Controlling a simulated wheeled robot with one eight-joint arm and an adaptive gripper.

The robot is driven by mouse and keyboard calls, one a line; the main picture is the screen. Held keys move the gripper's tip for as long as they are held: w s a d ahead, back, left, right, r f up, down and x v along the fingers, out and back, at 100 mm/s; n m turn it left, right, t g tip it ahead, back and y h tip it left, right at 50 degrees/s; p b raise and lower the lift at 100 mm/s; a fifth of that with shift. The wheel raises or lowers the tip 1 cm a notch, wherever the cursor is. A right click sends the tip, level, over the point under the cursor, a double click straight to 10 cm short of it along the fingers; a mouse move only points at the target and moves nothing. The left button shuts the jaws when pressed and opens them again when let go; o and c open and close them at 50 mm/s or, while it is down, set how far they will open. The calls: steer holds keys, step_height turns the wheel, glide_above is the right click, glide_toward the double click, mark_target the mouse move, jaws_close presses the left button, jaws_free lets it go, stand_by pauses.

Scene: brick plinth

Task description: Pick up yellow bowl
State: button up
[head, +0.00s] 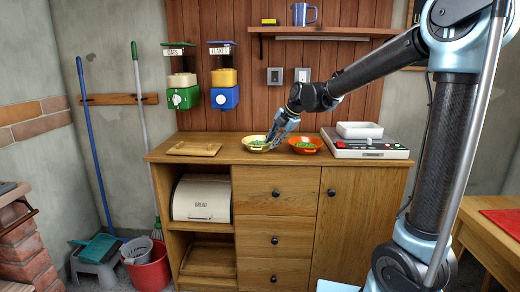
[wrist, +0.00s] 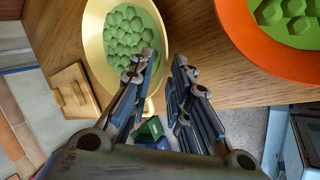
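The yellow bowl (head: 248,147) stands on the wooden counter, with green pieces in it. In the wrist view the yellow bowl (wrist: 92,42) is at upper left, tilted by the camera angle. My gripper (head: 272,141) is at the bowl's right side in the head view. In the wrist view my gripper (wrist: 162,68) is open, with a gap between its fingers. The left finger overlaps the bowl's right edge, and the right finger is outside it. The bowl's rim appears to lie between them; I cannot tell whether they touch it.
An orange-red bowl (head: 306,149) with green contents stands close on the right. Beyond it is a scale (head: 370,153) with a white tray (head: 359,130). A wooden board (head: 194,149) lies at the counter's left. Dispensers and a shelf (head: 325,32) hang on the wall behind.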

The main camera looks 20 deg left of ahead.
steer(key=shift+x, duration=1.8)
jaws_close()
steer(key=shift+a+r, duration=0.1)
steer(key=shift+r, duration=0.1)
